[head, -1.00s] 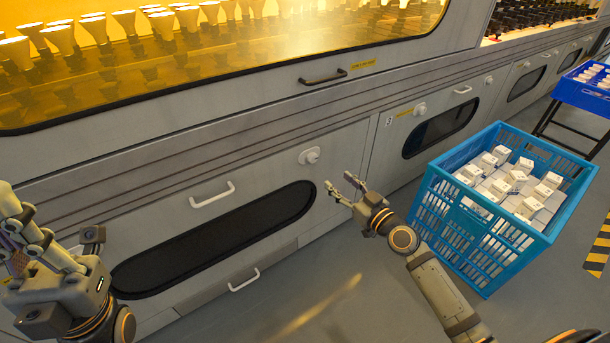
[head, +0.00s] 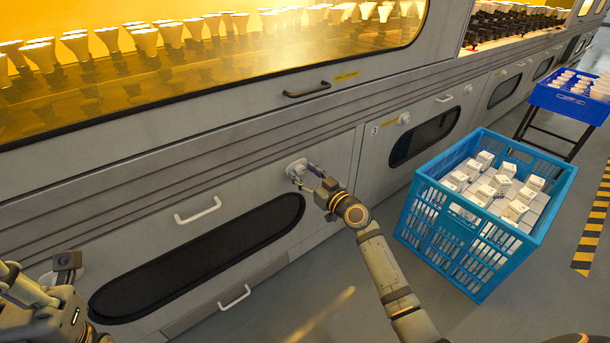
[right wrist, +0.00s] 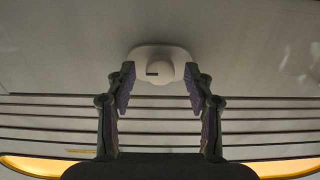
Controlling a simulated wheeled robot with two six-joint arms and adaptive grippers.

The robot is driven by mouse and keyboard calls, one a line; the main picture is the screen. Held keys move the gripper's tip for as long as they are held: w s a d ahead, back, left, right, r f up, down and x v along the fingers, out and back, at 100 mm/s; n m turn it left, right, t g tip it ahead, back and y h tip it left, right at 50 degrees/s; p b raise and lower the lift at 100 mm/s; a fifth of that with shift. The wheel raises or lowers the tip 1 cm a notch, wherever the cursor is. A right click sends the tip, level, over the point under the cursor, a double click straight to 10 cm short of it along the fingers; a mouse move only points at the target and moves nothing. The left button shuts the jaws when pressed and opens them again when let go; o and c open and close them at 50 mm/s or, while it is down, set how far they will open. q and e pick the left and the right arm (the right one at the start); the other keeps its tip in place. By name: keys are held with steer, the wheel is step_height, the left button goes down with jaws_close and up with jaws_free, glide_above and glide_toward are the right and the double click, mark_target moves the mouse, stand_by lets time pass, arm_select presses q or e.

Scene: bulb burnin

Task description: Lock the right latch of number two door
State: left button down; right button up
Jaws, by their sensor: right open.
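The number two door, a grey panel with a long dark window (head: 200,257) and a white handle (head: 198,210), stands in front of me. Its right latch (head: 295,170) is a white round knob on an oval plate at the door's upper right. In the right wrist view the latch (right wrist: 158,68) lies between and just beyond the fingertips. My right gripper (head: 311,176) is open at the latch and partly covers it in the head view; it also shows in the right wrist view (right wrist: 160,82). My left gripper (head: 25,290) is at the lower left, its fingertips unclear.
A blue crate (head: 425,200) of white boxes stands on the floor at right. A blue tray (head: 570,104) on a stand is farther back. Door three, with its handle (head: 445,98), adjoins on the right. A dark handle (head: 307,90) sits above.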

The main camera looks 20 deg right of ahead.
jaws_close()
stand_by(0.4)
